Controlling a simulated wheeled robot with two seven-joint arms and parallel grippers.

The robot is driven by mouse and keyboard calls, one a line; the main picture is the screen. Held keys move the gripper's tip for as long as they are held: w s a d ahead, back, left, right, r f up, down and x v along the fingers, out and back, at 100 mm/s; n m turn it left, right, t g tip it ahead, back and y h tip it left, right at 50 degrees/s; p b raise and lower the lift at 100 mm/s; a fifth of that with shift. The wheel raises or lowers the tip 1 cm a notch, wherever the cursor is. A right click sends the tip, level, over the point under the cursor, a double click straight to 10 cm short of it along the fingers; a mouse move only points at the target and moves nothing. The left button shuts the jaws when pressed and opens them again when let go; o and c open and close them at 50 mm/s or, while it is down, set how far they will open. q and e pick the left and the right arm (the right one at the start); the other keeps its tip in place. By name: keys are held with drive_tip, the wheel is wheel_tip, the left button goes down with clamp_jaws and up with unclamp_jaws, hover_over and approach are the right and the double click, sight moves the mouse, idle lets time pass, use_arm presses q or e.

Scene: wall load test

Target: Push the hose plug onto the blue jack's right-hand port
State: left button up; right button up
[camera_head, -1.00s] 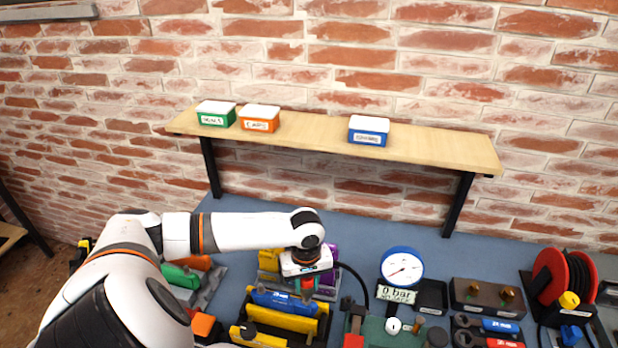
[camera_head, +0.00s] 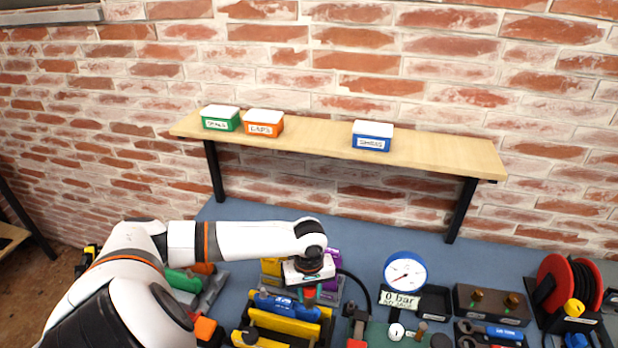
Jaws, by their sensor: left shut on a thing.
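The blue jack (camera_head: 276,300), a blue cylinder with a white label, lies along a yellow-and-black stand at bottom centre. My left gripper (camera_head: 309,293) points down over the right end of the jack. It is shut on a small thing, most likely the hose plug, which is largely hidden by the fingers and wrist. A bit of red and green shows at the fingertips. A black hose (camera_head: 358,283) curves away to the right of the gripper. The right-hand port is hidden, so I cannot tell whether the plug touches it. My right gripper is not in view.
A pressure gauge (camera_head: 405,271) reading 0 bar stands right of the hose. The blue-grey bench behind is clear.

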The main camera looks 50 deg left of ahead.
use_arm(q)
drive_tip(key=shift+f, duration=0.7)
drive_tip(key=shift+f, duration=0.15)
drive_tip(key=o, duration=1.4)
drive_tip(key=shift+o, duration=0.2)
